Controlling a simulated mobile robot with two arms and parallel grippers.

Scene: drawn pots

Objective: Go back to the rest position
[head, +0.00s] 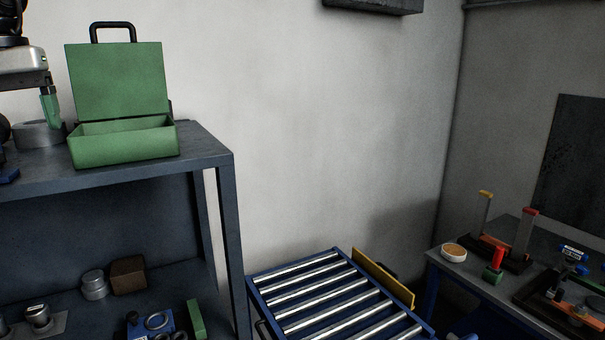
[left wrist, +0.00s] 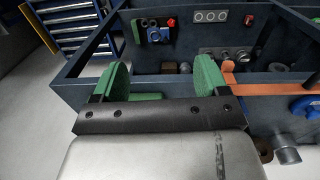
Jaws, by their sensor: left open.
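My left gripper (head: 50,106) shows at the left edge of the head view, partly cut off, above the shelf top and left of the open green case (head: 122,145). In the left wrist view my left gripper (left wrist: 162,78) has its two green finger pads wide apart, with nothing held between them. My right gripper is in neither view.
The green case stands lid-up on a dark blue shelf unit (head: 227,200), beside a grey round part (head: 38,134). A roller conveyor (head: 325,295) stands lower, right of the shelf. A workbench (head: 450,268) with several tools is at far right. Wall space between is clear.

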